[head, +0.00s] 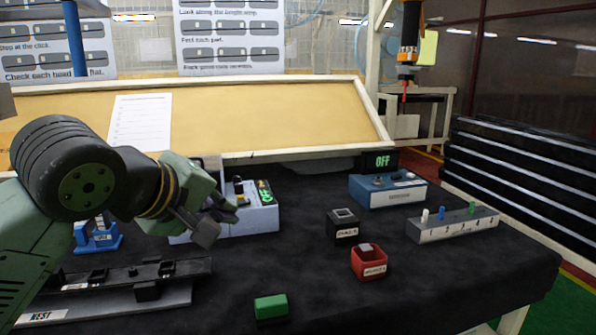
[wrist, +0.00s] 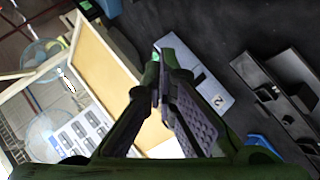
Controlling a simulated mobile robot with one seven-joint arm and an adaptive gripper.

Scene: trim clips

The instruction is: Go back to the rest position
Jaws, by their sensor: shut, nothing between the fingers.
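My gripper (head: 222,222) hangs above the left part of the black-covered table, in front of a grey-blue device with a green display (head: 263,196). In the wrist view my gripper (wrist: 160,80) points across the table with its fingers close together and nothing between them. The grey-blue device also shows in the wrist view (wrist: 207,92), beyond and beside the fingers. My arm comes in from the left and hides part of the table behind it.
A nest rail (head: 120,282) lies front left. A green block (head: 271,307), a red bin (head: 368,263) and a black bin (head: 342,226) stand in the middle. A blue box (head: 388,190) and a grey peg block (head: 452,226) are at right. A tool (head: 408,50) hangs above.

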